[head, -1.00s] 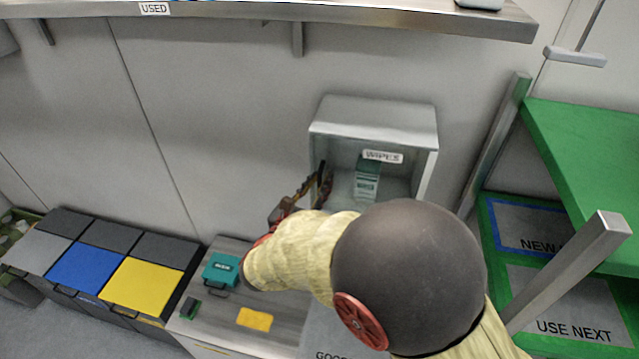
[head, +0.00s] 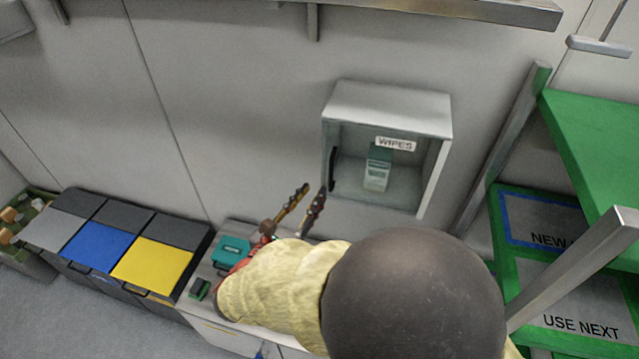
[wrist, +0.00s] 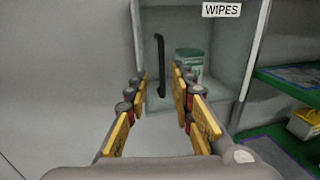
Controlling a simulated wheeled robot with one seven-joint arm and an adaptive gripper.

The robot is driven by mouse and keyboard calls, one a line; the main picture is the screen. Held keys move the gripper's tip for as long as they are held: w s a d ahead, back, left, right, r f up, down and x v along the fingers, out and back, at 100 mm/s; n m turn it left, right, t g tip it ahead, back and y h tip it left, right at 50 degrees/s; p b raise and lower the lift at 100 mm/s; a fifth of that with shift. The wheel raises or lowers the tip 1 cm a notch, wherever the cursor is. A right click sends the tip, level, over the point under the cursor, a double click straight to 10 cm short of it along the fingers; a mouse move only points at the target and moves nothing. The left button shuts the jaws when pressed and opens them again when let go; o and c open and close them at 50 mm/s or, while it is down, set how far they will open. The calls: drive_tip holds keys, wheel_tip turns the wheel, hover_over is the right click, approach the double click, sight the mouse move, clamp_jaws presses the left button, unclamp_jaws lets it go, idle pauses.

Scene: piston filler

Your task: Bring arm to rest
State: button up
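My arm with its pale yellow sleeve and dark round joint fills the lower middle of the head view. My gripper (head: 312,190) is open and empty, its two yellow-and-dark fingers apart, left of and below the wipes cabinet (head: 388,105). In the wrist view the gripper (wrist: 160,78) points at the cabinet, with nothing between its fingers. The cabinet's clear front has a black upright handle (head: 333,168), which also shows in the wrist view (wrist: 160,65), beyond the fingertips. The front looks shut. A wipes pack (head: 377,167) stands inside.
A counter with a teal case (head: 232,251) lies under my arm. Bins with grey, blue and yellow lids (head: 152,266) stand at left. A green rack (head: 585,150) with a metal post stands at right. A shelf (head: 480,10) hangs above. Bare wall lies left of the cabinet.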

drive_tip(key=shift+s+a, duration=0.25)
drive_tip(key=shift+s, duration=0.45)
